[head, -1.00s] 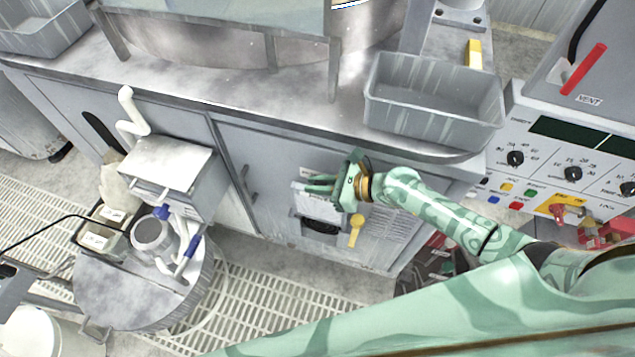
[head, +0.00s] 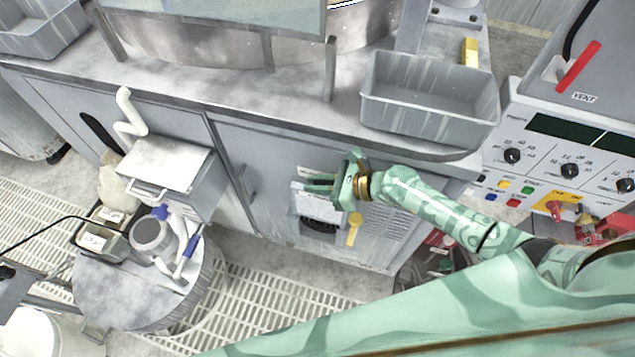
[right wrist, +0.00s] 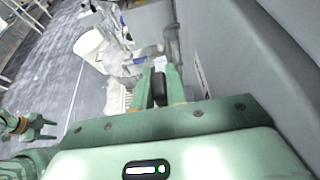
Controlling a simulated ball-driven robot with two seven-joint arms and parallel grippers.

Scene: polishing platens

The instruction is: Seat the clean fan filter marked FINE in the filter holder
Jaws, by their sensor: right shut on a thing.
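My right gripper (head: 318,185) is in front of the grey cabinet, its fingers pointing left. It is shut on a pale, flat filter (head: 318,204), whose upper edge is at the fingers; no marking on it can be read. The filter hangs in front of the cabinet face, just above and partly over a dark round fan opening (head: 320,226), where the filter holder seems to be. I cannot tell whether filter and holder touch. In the right wrist view the two fingers (right wrist: 160,88) point away, with a dark and pale thing between them. My left gripper (right wrist: 36,128) shows small at the left there.
A yellow lever (head: 354,231) is right of the fan opening, beside a louvred vent (head: 384,226). A grey bin (head: 430,112) stands on the bench above. A drum (head: 140,288) carries a metal jug and a tray of pale items at the left. The floor grating (head: 275,305) is clear.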

